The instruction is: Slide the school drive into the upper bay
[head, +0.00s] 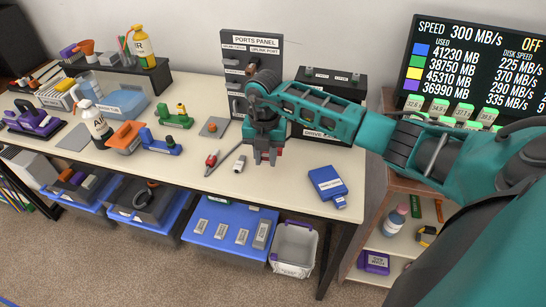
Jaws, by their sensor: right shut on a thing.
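My right gripper (265,158) points down above the table, in front of the ports panel. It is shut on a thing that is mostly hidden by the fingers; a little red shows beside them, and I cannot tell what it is. A blue drive (327,184) with a white label lies on the table to the right of the gripper, apart from it. The label is too small to read. A dark drive box (345,86) stands at the table's back right, partly hidden by my right arm. Its bay openings cannot be made out. My left gripper is not in view.
The ports panel (268,50) stands upright behind the gripper. A red-tipped tool (212,158) and a small pale plug (240,163) lie to its left. Spray bottles and trays crowd the left side. A screen (480,70) stands right. The table's front edge is clear.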

